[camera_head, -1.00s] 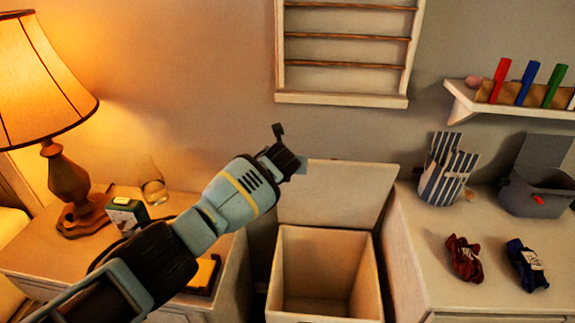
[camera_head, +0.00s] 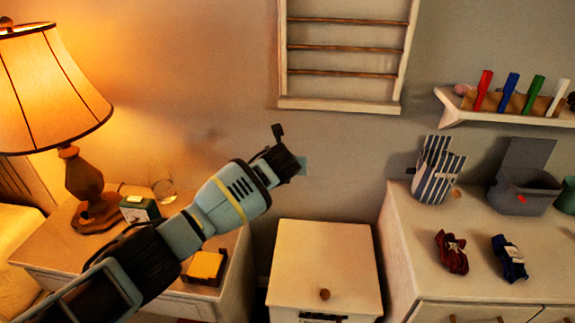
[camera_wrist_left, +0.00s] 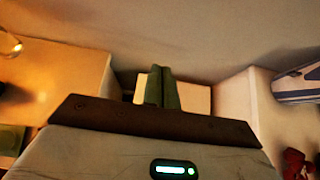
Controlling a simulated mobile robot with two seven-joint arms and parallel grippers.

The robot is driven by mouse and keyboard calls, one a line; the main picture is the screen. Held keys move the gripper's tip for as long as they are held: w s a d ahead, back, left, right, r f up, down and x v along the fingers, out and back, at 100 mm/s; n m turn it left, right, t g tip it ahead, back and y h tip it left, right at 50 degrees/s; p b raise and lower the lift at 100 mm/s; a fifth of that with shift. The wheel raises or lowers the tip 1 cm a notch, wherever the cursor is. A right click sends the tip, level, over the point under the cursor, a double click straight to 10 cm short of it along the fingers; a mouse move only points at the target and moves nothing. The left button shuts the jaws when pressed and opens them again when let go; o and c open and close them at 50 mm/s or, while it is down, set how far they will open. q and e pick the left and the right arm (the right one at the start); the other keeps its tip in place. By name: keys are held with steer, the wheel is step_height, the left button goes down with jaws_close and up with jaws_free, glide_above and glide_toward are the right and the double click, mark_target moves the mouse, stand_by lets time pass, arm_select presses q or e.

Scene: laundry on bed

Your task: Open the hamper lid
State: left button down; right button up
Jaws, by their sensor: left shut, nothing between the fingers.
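The hamper is a pale box standing between the nightstand and the dresser. Its lid (camera_head: 322,255) lies flat over the top in the head view, so the inside is hidden. A round brown knob (camera_head: 324,294) sits near the lid's front edge. My left gripper (camera_head: 301,167) is up near the wall, above and behind the lid, apart from it. In the left wrist view its two green fingers (camera_wrist_left: 162,88) are together with nothing between them, and a pale part of the hamper (camera_wrist_left: 196,97) shows behind them. My right gripper is in neither view.
The nightstand (camera_head: 60,250) on the left holds a lit lamp (camera_head: 85,185), a glass and small boxes. The dresser (camera_head: 400,230) on the right holds a striped bag (camera_head: 436,175), a grey bin (camera_head: 523,190) and two small dark cloth items. A rack hangs above.

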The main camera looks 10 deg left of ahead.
arm_select(q)
steer(key=shift+s, duration=0.2)
steer(key=s+d+f+n+g+h, duration=0.1)
steer(key=s+f+n+h, duration=0.1)
steer(key=s+f+n, duration=0.7)
steer(key=s+d+f+n+g+h, duration=0.15)
steer(key=s+f+n, duration=0.35)
steer(key=s+f, duration=0.8)
steer(key=s+a+f+n, duration=0.2)
steer(key=s+a+n, duration=0.3)
steer(key=s, duration=0.4)
steer(key=s+a+f+n+y, duration=0.1)
steer(key=s+a+f+n, duration=0.1)
steer(key=s+a+n, duration=0.3)
steer(key=s+a+f+n, duration=0.2)
steer(key=s+a+n, duration=0.3)
steer(key=s+n, duration=0.5)
steer(key=s+t, duration=0.1)
steer(key=s, duration=0.4)
steer(key=shift+a, duration=0.25)
steer(key=shift+f+y, duration=0.15)
steer(key=shift+y, duration=0.1)
